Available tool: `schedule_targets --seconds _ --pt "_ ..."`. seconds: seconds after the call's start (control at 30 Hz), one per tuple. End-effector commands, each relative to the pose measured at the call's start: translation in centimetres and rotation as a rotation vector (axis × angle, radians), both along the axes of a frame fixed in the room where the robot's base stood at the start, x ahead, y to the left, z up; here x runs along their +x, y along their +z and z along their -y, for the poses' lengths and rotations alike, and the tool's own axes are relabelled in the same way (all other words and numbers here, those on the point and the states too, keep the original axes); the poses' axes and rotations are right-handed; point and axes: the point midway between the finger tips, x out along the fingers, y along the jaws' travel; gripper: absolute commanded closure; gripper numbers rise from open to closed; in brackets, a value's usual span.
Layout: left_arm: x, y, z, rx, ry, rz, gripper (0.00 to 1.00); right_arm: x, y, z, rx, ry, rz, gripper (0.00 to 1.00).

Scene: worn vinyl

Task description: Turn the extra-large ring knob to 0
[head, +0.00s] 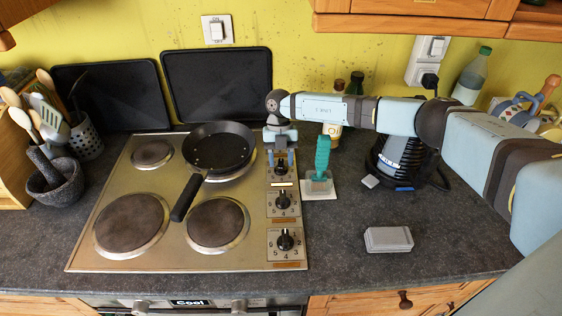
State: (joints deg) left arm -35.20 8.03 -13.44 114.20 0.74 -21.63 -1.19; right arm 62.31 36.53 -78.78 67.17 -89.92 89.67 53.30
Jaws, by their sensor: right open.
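The hob (120,255) has a column of black knobs on plates with numbers along its right edge. The near knob (285,240), the middle knob (283,201) and a farther knob (281,166) show. Small brown labels sit by the knobs, too small to read, so I cannot tell which one is the extra-large ring's. My right gripper (281,159) points down, open, with its fingers at either side of the farther knob; I cannot tell whether they touch it. The gripper hides the far end of the knob column. My left gripper is not in view.
A frying pan (218,147) stands on the far right ring, its handle reaching toward the front. A teal-handled brush (321,160) stands on a white base just right of the knobs. A grey box (388,239) lies on the worktop, with clear room around it.

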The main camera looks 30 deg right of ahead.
Motion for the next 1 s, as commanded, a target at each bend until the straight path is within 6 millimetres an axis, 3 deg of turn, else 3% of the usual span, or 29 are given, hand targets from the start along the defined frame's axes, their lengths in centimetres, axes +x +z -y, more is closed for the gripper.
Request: schedule_targets --seconds 0.5,0.7,1.0 --pt "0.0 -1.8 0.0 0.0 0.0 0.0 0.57 3.8 9.8 1.8 0.0 0.0 0.001 0.55" --pt "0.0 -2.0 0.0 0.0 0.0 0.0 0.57 4.4 11.6 2.1 -0.001 -0.001 -0.001 0.55" --pt "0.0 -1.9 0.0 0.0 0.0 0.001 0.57 4.5 11.9 2.2 0.0 0.0 -0.002 0.55"
